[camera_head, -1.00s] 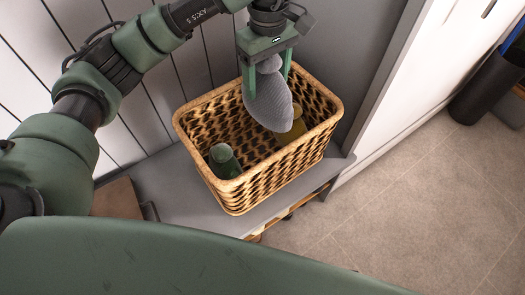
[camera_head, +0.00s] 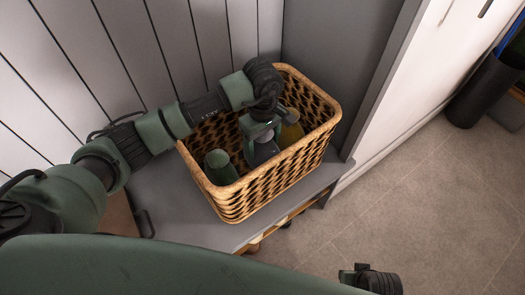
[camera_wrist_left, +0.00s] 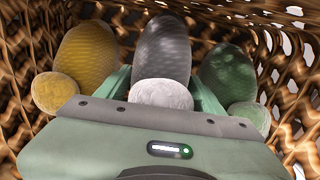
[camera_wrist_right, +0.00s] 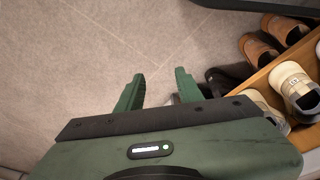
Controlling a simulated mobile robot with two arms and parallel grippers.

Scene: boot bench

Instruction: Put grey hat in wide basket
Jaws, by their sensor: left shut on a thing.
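The wide basket (camera_head: 268,188) is woven tan and dark wicker and stands on the grey bench. My left gripper (camera_wrist_left: 160,90) is down inside it, shut on the grey hat (camera_wrist_left: 162,50). The hat's pale pompom faces the left wrist camera. In the head view the grey hat (camera_head: 264,153) sits low between a green hat (camera_head: 220,168) and a yellow hat (camera_head: 291,130), partly hidden by my wrist. Whether it touches the basket floor I cannot tell. My right gripper (camera_wrist_right: 158,88) is open and empty above the floor.
The green hat (camera_wrist_left: 228,70) and yellow hat (camera_wrist_left: 85,55) stand close on either side inside the basket. Several shoes (camera_wrist_right: 290,85) lie on a wooden shelf right of my right gripper. A dark bin (camera_head: 482,92) stands on the tiled floor, which is otherwise open.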

